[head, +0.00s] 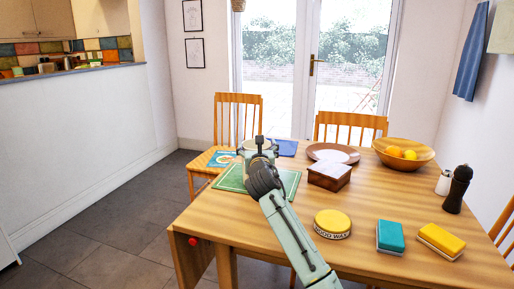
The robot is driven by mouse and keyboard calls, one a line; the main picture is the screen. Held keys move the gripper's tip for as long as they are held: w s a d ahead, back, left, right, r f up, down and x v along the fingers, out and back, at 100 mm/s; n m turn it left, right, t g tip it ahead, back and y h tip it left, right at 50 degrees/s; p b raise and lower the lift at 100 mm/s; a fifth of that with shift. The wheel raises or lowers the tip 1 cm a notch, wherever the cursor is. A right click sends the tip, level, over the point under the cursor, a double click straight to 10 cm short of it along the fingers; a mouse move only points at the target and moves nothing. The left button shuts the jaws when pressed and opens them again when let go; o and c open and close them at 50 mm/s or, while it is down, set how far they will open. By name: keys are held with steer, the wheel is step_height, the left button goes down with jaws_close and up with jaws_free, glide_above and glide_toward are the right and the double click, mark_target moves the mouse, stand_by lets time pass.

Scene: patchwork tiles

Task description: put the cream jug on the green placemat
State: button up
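The green placemat (230,179) lies on the table's left end, partly covered by my arm. My gripper (260,143) is at the far end of my arm, over the placemat's far side in the picture; its fingers are too small and hidden to read. A cream, rounded thing (246,147) shows just around the gripper's tip. It may be the cream jug, but most of it is hidden, and I cannot tell whether it is held or what it rests on.
A blue mat (286,148), plate (345,154), wooden box (329,177), fruit bowl (404,160), wax tin (332,224), teal sponge (390,236), yellow sponge (441,241), white shaker (444,183) and dark mill (457,190) stand on the table. Chairs (238,108) surround it. Bare wood shows front left.

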steer(key=shift+r, duration=0.2)
steer(key=shift+f, duration=0.15)
steer(key=o, duration=1.9)
steer(key=shift+o, duration=0.2)
